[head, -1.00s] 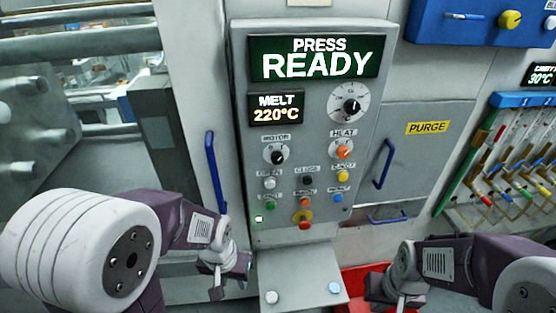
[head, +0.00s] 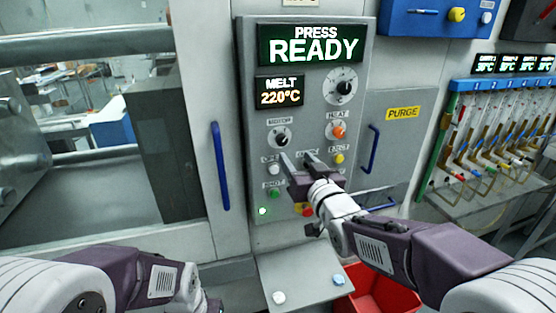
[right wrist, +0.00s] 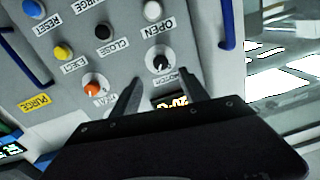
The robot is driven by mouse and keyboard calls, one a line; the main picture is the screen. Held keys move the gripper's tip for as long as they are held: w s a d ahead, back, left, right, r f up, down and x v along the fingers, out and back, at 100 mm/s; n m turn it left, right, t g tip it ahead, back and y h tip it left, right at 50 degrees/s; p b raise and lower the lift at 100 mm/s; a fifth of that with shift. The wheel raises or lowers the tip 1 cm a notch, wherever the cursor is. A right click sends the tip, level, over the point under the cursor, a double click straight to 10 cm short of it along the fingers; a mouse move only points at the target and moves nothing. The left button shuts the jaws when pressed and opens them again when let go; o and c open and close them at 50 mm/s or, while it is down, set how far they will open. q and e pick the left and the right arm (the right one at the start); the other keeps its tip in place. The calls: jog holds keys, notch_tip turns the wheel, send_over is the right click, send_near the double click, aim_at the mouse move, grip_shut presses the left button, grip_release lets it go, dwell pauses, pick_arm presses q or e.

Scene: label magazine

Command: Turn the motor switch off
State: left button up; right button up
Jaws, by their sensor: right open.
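The motor switch (head: 280,139) is a black rotary knob on a white dial, on the grey control panel below the melt display. It also shows in the right wrist view (right wrist: 160,60), between and just beyond the fingertips. I cannot clearly tell its pointer direction. My right gripper (head: 298,157) is open and empty, with its two fingers pointing at the panel just below the knob and slightly right in the head view. In the right wrist view the gripper (right wrist: 160,88) shows both dark fingers apart. My left gripper is mostly cut off at the bottom edge.
The orange heat knob (head: 338,132) and a larger dial (head: 341,87) are close on the right. Several push buttons sit below, partly hidden by my right gripper. A blue door handle (head: 219,165) stands left of the panel. A red bin (head: 385,290) is below right.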

aim_at(283, 141)
jog(key=p+x, duration=0.1)
jog(key=x, duration=0.3)
jog(key=a+p+x, duration=0.1)
jog(key=x, duration=0.1)
jog(key=shift+s+d+r+p, duration=0.1)
jog(key=shift+s+r+p, duration=0.05)
jog(key=shift+r+p, duration=0.2)
jog(key=w, duration=0.3)
jog(key=shift+w+f+p, duration=0.25)
jog(key=shift+f+p, duration=0.05)
jog(key=shift+f, duration=0.05)
jog(key=shift+s+a+r, duration=0.1)
jog(key=shift+s+a, duration=0.1)
jog(key=shift+s, duration=0.15)
jog(key=shift+c, duration=0.5)
pick_arm(q)
notch_tip(283, 141, up, 3)
jog(key=shift+r, duration=0.15)
pick_arm(e)
jog(key=shift+d, duration=0.1)
grip_shut()
